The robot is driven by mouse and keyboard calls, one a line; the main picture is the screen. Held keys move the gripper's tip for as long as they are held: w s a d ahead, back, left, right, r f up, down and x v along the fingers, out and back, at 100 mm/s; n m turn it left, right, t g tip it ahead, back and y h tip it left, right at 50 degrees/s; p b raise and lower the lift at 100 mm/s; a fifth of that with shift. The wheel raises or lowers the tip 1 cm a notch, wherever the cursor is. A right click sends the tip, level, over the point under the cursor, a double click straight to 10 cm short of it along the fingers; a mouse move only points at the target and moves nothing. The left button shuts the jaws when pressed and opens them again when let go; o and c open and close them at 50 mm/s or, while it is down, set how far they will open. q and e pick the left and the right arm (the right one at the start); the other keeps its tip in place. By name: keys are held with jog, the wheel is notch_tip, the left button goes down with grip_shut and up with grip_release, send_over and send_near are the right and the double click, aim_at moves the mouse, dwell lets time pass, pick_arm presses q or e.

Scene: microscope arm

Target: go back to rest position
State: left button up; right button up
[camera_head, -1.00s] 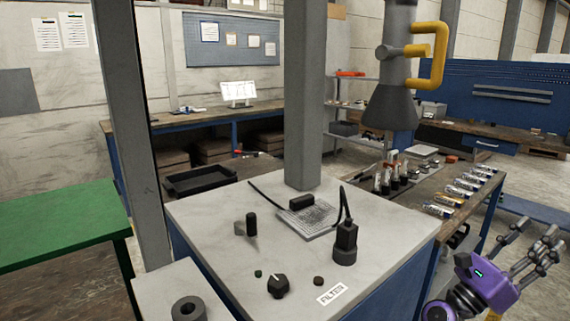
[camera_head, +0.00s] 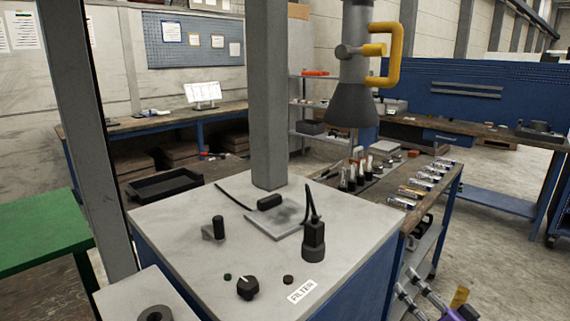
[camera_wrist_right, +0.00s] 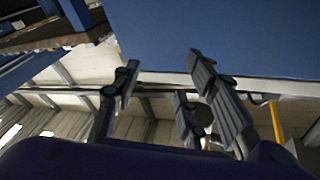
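The dark grey microscope-like arm (camera_head: 352,85) with its yellow handle (camera_head: 398,55) hangs at the upper middle right of the head view, with no gripper at it. My right gripper (camera_head: 408,282) is low in the head view, right of the white-topped cabinet and well below the handle. In the right wrist view its fingers (camera_wrist_right: 160,78) are spread apart with nothing between them. My left gripper is in neither view.
The white-topped cabinet (camera_head: 175,238) with a black knob (camera_head: 248,287) and a grey post (camera_head: 268,120) fills the middle. A cart with bottles and small packs (camera_head: 420,188) stands at right. Open floor (camera_head: 510,240) lies beyond it.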

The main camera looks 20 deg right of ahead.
jog(key=s+d+f+n+g+h, duration=0.35)
jog(key=f+n+g, duration=0.2)
jog(key=f, duration=0.35)
jog(key=s+d+f+n+g+h, duration=0.3)
jog(key=d+f+n+g, duration=0.15)
jog(key=f+n, duration=0.35)
jog(key=s+a+f+m+y, duration=0.2)
jog(key=s+a+f+m, duration=0.1)
jog(key=s+a+f, duration=0.8)
jog(key=s+a+r+m+g+y, duration=0.15)
jog(key=s+a+m, duration=0.45)
jog(key=s+a, duration=1.8)
pick_arm(q)
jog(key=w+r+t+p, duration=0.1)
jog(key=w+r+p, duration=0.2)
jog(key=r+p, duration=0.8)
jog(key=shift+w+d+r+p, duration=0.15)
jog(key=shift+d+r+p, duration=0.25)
jog(key=shift+p, duration=0.15)
pick_arm(e)
jog(key=w+a+r+y, duration=0.1)
jog(key=w+r, duration=0.3)
jog(key=r, duration=0.7)
jog(key=shift+w+r, duration=0.2)
jog(key=shift+r, duration=0.2)
